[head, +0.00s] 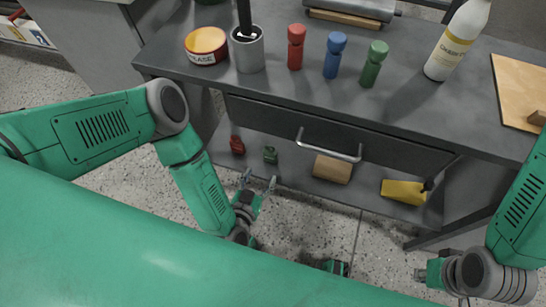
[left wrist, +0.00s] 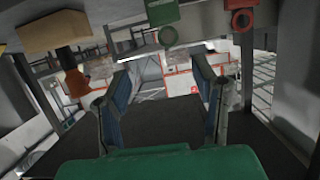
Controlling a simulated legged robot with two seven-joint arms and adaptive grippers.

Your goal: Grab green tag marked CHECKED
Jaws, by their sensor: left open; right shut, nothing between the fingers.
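A small green tag (head: 270,154) is on the low shelf under the workbench, with a red tag (head: 237,145) to its left. Any lettering on the green tag is too small to read. My left gripper (head: 259,180) is open and empty, just in front of the shelf and a little below the green tag in the picture. In the left wrist view the fingers (left wrist: 163,95) are apart with nothing between them. That view looks upside down; the green tag (left wrist: 163,14) and red tag (left wrist: 241,18) show at its top. My right gripper (head: 421,274) is shut and empty at the lower right.
On the low shelf are a tan block (head: 333,168) and a yellow item (head: 403,191). A drawer handle (head: 329,150) juts out above the shelf. The benchtop holds a grease tin (head: 206,45), a metal cup (head: 248,52), several coloured bottles and a cleaner bottle (head: 458,40).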

